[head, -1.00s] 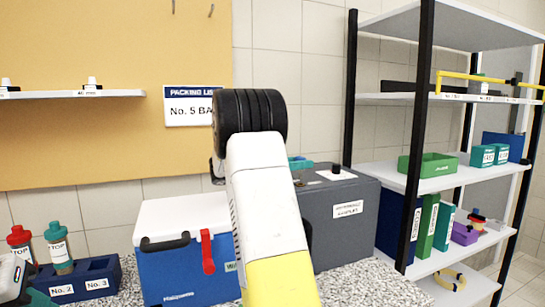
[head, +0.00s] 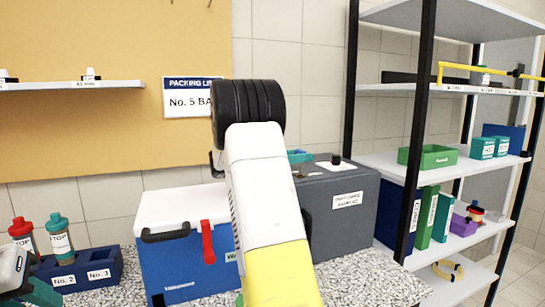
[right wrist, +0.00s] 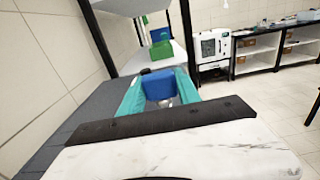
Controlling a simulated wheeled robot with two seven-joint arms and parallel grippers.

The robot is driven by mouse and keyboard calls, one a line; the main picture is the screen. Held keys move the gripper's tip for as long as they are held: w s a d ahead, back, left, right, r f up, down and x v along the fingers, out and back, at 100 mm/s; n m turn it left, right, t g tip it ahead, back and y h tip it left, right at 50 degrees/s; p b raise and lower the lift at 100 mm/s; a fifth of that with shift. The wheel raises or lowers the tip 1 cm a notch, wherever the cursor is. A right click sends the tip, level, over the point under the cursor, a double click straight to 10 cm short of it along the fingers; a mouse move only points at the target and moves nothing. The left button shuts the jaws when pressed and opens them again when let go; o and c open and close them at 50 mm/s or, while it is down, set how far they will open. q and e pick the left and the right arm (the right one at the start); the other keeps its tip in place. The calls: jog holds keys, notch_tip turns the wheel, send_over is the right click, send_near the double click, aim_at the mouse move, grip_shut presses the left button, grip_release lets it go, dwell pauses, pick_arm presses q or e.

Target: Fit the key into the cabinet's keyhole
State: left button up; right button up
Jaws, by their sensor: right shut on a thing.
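The grey cabinet (head: 365,225) stands on the speckled counter, with a white label on its front and a small black knob (head: 336,159) on top. My right gripper (head: 300,157) is over the cabinet's top, mostly hidden behind my own arm; only a bit of teal finger shows. In the right wrist view its two teal fingers (right wrist: 159,92) are shut on a blue piece with a small silvery part, which I take for the key (right wrist: 158,86). I cannot make out the keyhole. My left gripper (head: 38,293) shows only partly at the lower left corner.
A blue cooler box (head: 185,265) with a white lid stands left of the cabinet. A blue rack (head: 90,272) with capped bottles is at the far left. Shelving (head: 440,182) with bins and binders stands at the right. The counter front (head: 375,285) is clear.

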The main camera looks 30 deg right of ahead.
aim_at(299, 164)
jog(key=shift+f, duration=1.8)
dwell(0.4)
jog(key=o, duration=1.4)
jog(key=shift+a, duration=0.1)
jog(key=a, duration=0.7)
jog(key=shift+w+a, duration=0.25)
jog(key=shift+w, duration=0.15)
